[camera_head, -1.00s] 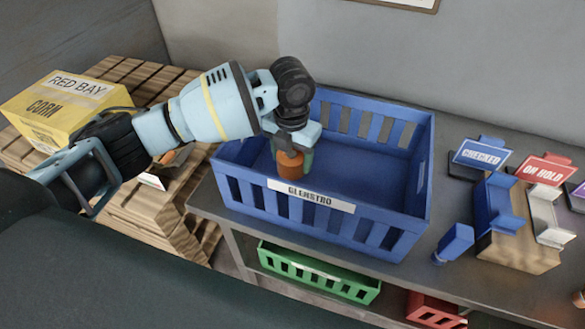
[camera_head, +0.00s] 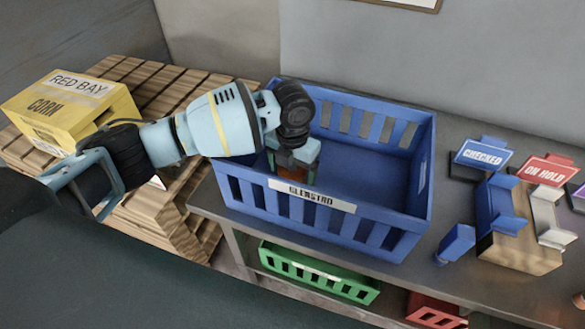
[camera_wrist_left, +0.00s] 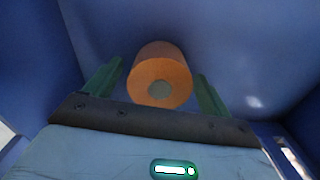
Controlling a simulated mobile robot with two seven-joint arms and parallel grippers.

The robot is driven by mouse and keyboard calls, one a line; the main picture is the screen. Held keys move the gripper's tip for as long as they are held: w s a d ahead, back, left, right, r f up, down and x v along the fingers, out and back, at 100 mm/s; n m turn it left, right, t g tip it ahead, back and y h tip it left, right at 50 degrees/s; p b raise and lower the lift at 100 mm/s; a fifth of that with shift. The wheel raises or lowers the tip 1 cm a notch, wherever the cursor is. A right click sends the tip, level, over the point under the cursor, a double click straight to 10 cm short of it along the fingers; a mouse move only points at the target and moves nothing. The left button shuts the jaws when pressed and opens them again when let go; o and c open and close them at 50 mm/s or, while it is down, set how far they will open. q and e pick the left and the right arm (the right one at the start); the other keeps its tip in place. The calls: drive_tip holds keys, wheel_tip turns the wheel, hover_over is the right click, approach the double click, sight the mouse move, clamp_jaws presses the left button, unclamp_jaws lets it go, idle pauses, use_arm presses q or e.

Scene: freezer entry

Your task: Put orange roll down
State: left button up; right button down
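The orange roll (camera_wrist_left: 160,76) is inside the blue crate (camera_head: 385,220) labelled GLENSTRO, near its front wall. In the head view only a little of the orange roll (camera_head: 291,181) shows between my left gripper and the wall. My left gripper (camera_head: 291,176) points down into the crate. In the left wrist view its green fingers (camera_wrist_left: 160,74) stand apart on either side of the roll, with a narrow gap showing on each side. The roll's near end has a grey-green centre. Its contact with the crate floor is hidden. My right gripper is not in view.
The crate stands on a grey table, with CHECKED (camera_head: 482,154) and ON HOLD (camera_head: 547,170) signs at right. A green crate (camera_head: 318,273) and a red crate (camera_head: 437,310) are below. A yellow corn box (camera_head: 70,108) is on pallets at left. The crate's right side is clear.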

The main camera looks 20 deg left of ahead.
sight(293, 167)
use_arm(q)
wheel_tip(293, 167, up, 12)
drive_tip(key=shift+r, duration=0.2)
idle(0.5)
